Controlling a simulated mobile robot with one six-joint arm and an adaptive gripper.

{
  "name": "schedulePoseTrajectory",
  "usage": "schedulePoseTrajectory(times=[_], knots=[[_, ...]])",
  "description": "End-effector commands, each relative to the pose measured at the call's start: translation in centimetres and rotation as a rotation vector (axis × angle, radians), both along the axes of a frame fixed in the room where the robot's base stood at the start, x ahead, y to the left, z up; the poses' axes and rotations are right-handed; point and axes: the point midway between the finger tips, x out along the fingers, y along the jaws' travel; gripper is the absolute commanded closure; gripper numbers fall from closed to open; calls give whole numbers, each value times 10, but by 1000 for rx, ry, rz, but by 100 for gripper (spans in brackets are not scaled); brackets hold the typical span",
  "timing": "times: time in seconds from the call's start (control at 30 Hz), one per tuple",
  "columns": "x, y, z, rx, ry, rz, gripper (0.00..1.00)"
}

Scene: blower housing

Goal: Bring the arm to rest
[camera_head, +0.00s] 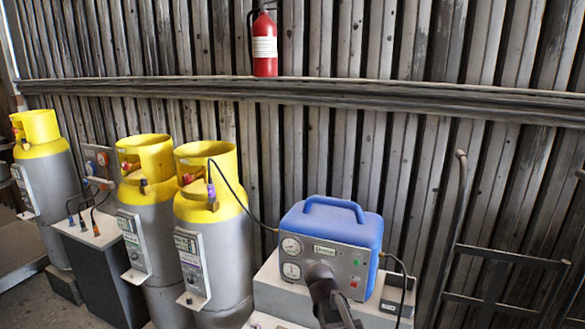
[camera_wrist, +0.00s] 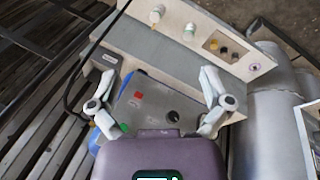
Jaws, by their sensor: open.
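My gripper (camera_wrist: 160,84) is open in the wrist view, its two jointed fingers spread apart with nothing held between them. Below and between the fingers is the grey panel (camera_wrist: 150,104) of the blue machine, with a red button and a black knob. Whether a finger touches the machine I cannot tell. In the head view the blue-cased machine (camera_head: 330,222) has two gauges and a top handle. A dark part of my arm stands in front of its lower front, and my fingers cannot be made out there.
Yellow-topped grey cylinders (camera_head: 212,245) stand left of the machine, with a hose from one reaching it. A metal rack (camera_head: 500,258) stands at right. A red extinguisher (camera_head: 264,45) is on the slatted wall. In the wrist view, a pale panel (camera_wrist: 120,38) carries several fittings.

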Motion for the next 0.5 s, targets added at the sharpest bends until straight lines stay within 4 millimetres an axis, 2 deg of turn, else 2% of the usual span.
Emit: schedulePoseTrajectory(times=[0.03,0.2,0.33,0.5], knots=[[-25,-14,-8,41,22,-15,1],[-76,-35,-20,179,81,-44,1],[-102,-43,-25,258,104,-56,1],[-116,-45,-26,310,118,-59,1]])
